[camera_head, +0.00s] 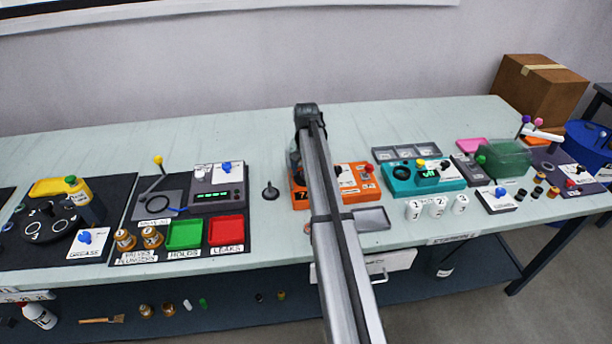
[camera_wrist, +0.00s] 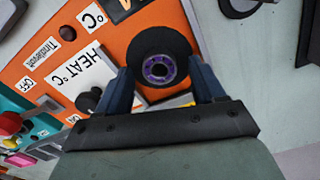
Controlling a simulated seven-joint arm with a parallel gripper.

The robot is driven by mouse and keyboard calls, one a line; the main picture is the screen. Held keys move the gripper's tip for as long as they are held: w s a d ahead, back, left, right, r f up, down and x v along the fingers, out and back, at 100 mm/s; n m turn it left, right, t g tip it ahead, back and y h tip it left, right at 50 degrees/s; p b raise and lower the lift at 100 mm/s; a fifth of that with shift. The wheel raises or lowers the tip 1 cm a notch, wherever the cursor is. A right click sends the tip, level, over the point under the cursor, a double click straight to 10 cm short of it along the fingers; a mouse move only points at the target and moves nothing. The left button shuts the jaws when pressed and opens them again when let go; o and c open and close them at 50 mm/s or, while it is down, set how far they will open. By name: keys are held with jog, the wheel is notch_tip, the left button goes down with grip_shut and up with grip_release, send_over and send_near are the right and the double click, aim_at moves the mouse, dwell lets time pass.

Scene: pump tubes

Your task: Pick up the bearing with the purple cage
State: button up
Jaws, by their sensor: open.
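The bearing with the purple cage (camera_wrist: 158,69) is a dark ring with a purple centre, over the orange heater (camera_wrist: 58,50) in the wrist view. Whether it rests on the heater or sits raised above it is unclear. My gripper (camera_wrist: 160,78) is open, its blue fingers on either side of the bearing's lower part. Contact with the bearing cannot be made out. In the head view the orange heater (camera_head: 357,182) is partly hidden by my arm, and the bearing and fingers cannot be made out.
A teal device (camera_head: 425,175) stands to the right of the heater and a grey tray (camera_head: 371,218) in front of it. Several white numbered cups (camera_head: 437,206) stand near the front edge. A dark stand (camera_head: 270,191) is on the left, with bare table around it.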

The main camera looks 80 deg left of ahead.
jog(key=c, duration=1.2)
